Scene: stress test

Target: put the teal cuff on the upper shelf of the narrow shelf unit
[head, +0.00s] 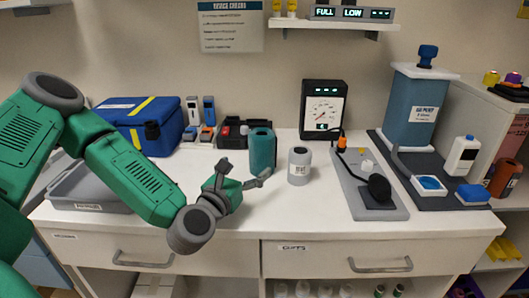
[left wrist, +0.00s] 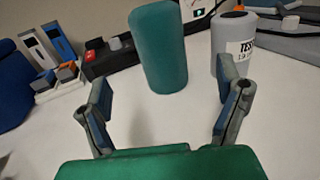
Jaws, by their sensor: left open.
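The teal cuff (head: 262,150) stands upright on the white bench, left of a grey labelled bottle (head: 299,166). It also shows in the left wrist view (left wrist: 158,45), upright beyond the fingers and between their directions. My left gripper (head: 246,174) is open and empty, in front of the cuff in the head view. In the left wrist view its fingers (left wrist: 165,95) are spread wide, apart from the cuff. My right gripper is not in view. I cannot tell which shelf belongs to the narrow shelf unit.
A wall shelf (head: 335,24) with displays hangs above. A blue bag (head: 138,125), black-and-red box (head: 232,132) and grey tray (head: 90,190) are on the left. A gauge box (head: 323,109) and a grey board (head: 370,200) with a cable are right. The bench front centre is clear.

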